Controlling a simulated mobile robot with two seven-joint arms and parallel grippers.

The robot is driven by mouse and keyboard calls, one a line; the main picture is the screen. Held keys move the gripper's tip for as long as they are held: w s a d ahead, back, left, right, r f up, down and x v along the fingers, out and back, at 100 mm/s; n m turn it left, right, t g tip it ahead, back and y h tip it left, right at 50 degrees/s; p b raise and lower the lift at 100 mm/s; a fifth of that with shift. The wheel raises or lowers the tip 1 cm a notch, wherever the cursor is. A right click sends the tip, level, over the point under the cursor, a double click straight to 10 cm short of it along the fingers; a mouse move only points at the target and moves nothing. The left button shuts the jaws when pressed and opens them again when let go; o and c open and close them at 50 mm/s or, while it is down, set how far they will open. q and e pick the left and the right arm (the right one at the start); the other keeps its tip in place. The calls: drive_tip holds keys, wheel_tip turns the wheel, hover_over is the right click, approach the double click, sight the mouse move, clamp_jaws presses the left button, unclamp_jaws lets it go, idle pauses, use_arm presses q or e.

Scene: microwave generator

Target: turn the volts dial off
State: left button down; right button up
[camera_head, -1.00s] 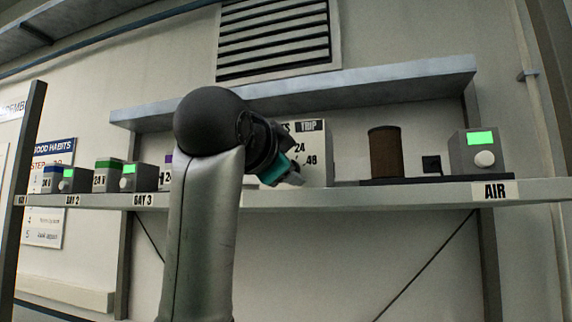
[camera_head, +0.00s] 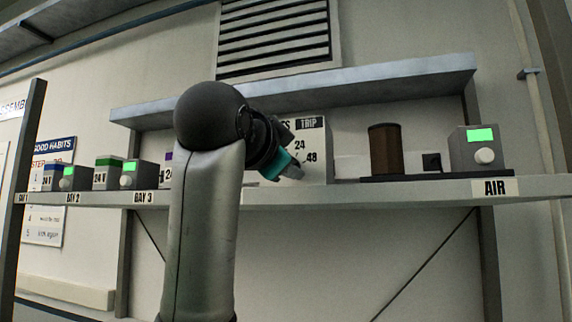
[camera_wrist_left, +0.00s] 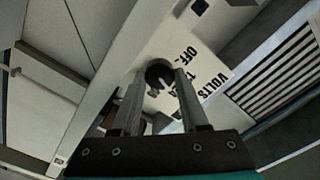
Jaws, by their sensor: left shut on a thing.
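The white panel box (camera_head: 313,140) stands on the shelf, with TRIP, 24 and 48 markings on its front. In the left wrist view the panel (camera_wrist_left: 232,25) shows tilted, with VOLTS and OFF lettering. A round dark dial (camera_wrist_left: 158,72) with a pale mark is on the panel. My left gripper (camera_wrist_left: 162,82) is shut on this dial, one finger on each side. In the head view my left gripper (camera_head: 295,174) is at the box's lower left front, and my arm hides the dial. My right gripper is not in view.
A brown cylinder (camera_head: 385,150) and a grey box with a green screen and white knob (camera_head: 485,156) stand right on the shelf above the AIR label. Several small boxes (camera_head: 108,174) stand at left. An upper shelf (camera_head: 400,85) hangs above.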

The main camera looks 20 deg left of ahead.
use_arm(q)
drive_tip(key=shift+a+n+b, duration=0.2)
drive_tip(key=shift+n+b, duration=1.75)
drive_tip(key=shift+n, duration=6.45)
drive_tip(key=c, duration=0.7)
unclamp_jaws()
